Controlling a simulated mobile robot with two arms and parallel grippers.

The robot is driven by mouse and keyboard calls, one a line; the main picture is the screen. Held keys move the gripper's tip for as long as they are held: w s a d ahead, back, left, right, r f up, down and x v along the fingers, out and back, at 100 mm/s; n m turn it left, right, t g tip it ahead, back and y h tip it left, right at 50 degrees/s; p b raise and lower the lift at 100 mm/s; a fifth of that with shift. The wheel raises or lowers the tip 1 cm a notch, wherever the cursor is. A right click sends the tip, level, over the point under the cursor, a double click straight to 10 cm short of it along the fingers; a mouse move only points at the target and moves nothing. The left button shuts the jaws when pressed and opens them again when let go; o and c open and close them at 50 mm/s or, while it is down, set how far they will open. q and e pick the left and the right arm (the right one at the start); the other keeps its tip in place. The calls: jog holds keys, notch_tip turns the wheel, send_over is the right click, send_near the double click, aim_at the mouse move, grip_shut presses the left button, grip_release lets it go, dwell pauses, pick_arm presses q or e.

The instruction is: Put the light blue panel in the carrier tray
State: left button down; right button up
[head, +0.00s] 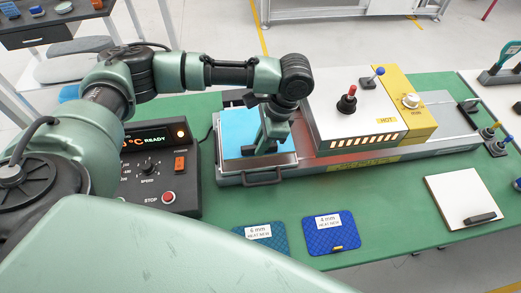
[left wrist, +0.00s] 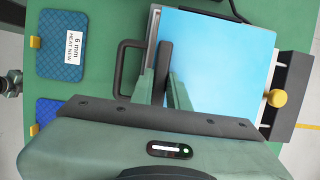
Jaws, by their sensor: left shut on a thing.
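The light blue panel (head: 238,128) is over the grey carrier tray (head: 283,161) at the left end of the long machine. A bare grey strip of tray shows in front of it. I cannot tell whether the panel rests fully on the tray. My left gripper (head: 263,148) reaches down at the panel's front part and is shut on it. In the left wrist view, the fingers (left wrist: 168,62) are at the panel's (left wrist: 222,65) left edge, beside the tray's rim and black handle (left wrist: 122,68). The lower fingertip contact is hidden. My right gripper is not in view.
The white heater box (head: 345,100) with a red-black knob stands just right of the tray. A control box (head: 160,165) stands to the left. Two blue textured pads (head: 331,232) and a white board (head: 465,200) lie in front. Green table between them is clear.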

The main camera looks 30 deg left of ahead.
pick_arm(q)
notch_tip(320, 180, down, 4)
jog(key=shift+r, duration=0.25)
jog(key=shift+f+p, duration=0.3)
jog(key=shift+f, duration=0.2)
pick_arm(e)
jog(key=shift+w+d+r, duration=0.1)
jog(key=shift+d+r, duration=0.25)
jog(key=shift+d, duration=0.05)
pick_arm(q)
jog(key=c, duration=1.4)
grip_release()
jog(key=shift+f, duration=0.1)
jog(key=shift+o, duration=0.2)
